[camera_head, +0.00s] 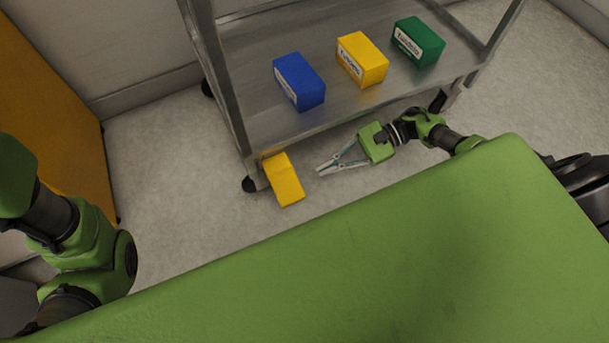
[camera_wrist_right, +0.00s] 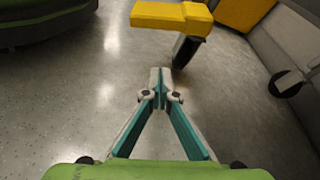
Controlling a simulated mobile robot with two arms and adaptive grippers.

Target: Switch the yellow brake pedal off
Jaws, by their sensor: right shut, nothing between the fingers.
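The yellow brake pedal (camera_head: 283,180) sits low at the near left corner of the metal cart, by a caster wheel, and slopes toward me. In the right wrist view the pedal (camera_wrist_right: 172,18) is at the top, beyond the fingertips, above the floor. My right gripper (camera_head: 321,171) is to the right of the pedal in the head view, with a small gap between them. In the right wrist view the right gripper (camera_wrist_right: 160,76) has its fingertips together and holds nothing. My left arm shows at the left of the head view, but its gripper is out of sight.
The metal cart (camera_head: 335,110) carries a blue box (camera_head: 299,82), a yellow box (camera_head: 362,59) and a green box (camera_head: 418,41). An orange panel (camera_head: 50,100) stands at the left. Bare floor (camera_head: 180,190) lies left of the pedal. A cart wheel (camera_wrist_right: 287,83) shows in the wrist view.

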